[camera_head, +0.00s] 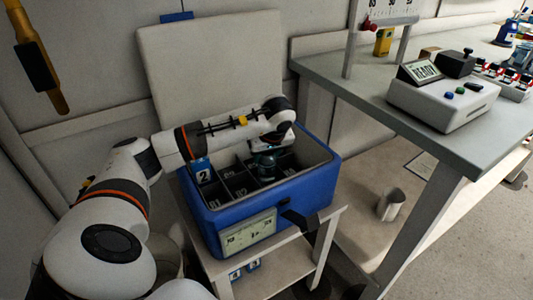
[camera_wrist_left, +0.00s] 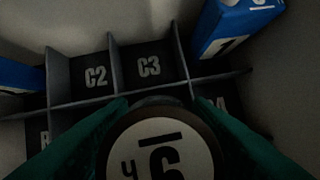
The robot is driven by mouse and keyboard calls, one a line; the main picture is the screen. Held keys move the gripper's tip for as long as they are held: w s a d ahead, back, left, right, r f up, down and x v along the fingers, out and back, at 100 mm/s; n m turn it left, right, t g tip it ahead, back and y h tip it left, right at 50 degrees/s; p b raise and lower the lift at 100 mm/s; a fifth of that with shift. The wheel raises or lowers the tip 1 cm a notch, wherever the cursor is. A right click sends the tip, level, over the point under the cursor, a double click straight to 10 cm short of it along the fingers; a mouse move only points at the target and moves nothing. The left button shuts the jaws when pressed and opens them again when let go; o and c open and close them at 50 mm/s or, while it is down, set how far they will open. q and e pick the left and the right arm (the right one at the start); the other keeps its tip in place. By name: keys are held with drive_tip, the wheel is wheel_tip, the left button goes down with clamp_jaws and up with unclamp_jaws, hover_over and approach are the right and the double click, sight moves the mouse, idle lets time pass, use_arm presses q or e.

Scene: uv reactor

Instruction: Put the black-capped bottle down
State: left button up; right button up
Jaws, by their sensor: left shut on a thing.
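My left gripper (camera_head: 265,163) reaches down into the open blue box (camera_head: 276,218). In the left wrist view its green fingers (camera_wrist_left: 158,125) are shut on the black-capped bottle (camera_wrist_left: 160,150). The bottle's round white top, with a dark rim, shows a 6 and part of another mark. In the head view the bottle is mostly hidden by the gripper and wrist. It is over or in the divided inside of the box, near the compartment marked B3. I cannot tell whether it touches the floor. Empty compartments C2 and C3 (camera_wrist_left: 149,68) show beyond it.
Blue-and-white cartons stand in the box, one marked 2 (camera_head: 202,171) and one marked 1 (camera_wrist_left: 230,30). The box's raised lid (camera_head: 210,70) stands behind. The box sits on a small white stand (camera_head: 285,262). A grey bench (camera_head: 440,130) with a READY device (camera_head: 440,95) is at right.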

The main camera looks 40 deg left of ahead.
use_arm(q)
drive_tip(key=o, duration=1.2)
use_arm(e)
drive_tip(key=shift+s+f, duration=0.15)
drive_tip(key=shift+s, duration=0.15)
use_arm(q)
drive_tip(key=shift+r, duration=0.15)
drive_tip(key=shift+r, duration=0.25)
drive_tip(key=p+v, duration=0.2)
drive_tip(key=v, duration=1)
drive_tip(key=shift+r, duration=0.2)
use_arm(e)
wheel_tip(320, 180, down, 8)
drive_tip(key=s, duration=0.1)
drive_tip(key=shift+s+d+g, duration=0.15)
drive_tip(key=shift+s+g, duration=0.15)
drive_tip(key=shift+s, duration=0.05)
